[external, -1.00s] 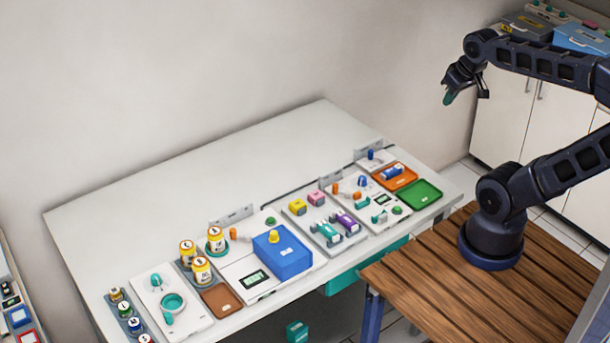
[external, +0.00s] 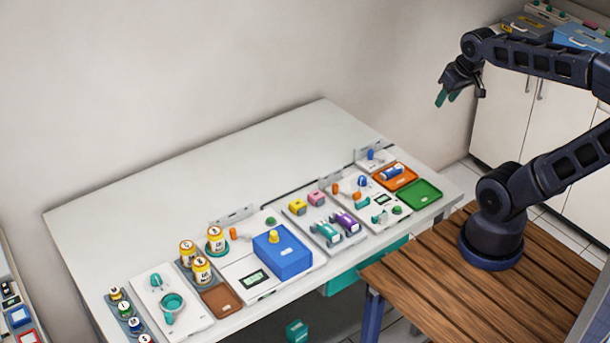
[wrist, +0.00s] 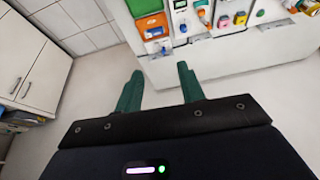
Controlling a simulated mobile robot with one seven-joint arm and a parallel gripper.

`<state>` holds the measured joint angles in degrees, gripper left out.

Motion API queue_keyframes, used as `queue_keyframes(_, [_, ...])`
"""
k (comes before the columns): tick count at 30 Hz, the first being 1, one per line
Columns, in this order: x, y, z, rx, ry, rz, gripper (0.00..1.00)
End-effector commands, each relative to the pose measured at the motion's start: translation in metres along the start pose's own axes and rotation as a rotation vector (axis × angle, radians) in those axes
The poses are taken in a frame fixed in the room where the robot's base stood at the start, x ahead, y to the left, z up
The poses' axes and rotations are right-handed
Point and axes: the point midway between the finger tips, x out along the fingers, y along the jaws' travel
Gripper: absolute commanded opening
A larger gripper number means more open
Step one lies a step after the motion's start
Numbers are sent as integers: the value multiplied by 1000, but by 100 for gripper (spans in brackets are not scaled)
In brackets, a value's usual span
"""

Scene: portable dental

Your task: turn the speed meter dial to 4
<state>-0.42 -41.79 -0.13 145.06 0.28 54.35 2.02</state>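No dial in view can be read as a speed meter. A blue knob (external: 362,181) stands on a white panel on the right part of the bench, near a small display (external: 382,199). A yellow knob (external: 273,237) tops a blue box (external: 283,255) in the middle, with another display (external: 255,279) beside it. Numbers and pointer marks are too small to read. My gripper (external: 447,99) is in the air, well above and right of the bench items, touching nothing.
An orange tray (external: 411,179) and a green tray (external: 419,204) lie at the bench's right end. Yellow-white jars (external: 202,283) and a teal ring (external: 173,303) stand further left. The back of the white bench (external: 220,170) is clear. My base stands on a wooden table (external: 440,290).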

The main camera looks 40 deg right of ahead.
Motion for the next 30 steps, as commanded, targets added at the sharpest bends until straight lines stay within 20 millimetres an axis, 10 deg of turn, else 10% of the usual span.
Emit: queue_keyframes(30, [196,-60,-100,848,-287,70,47])
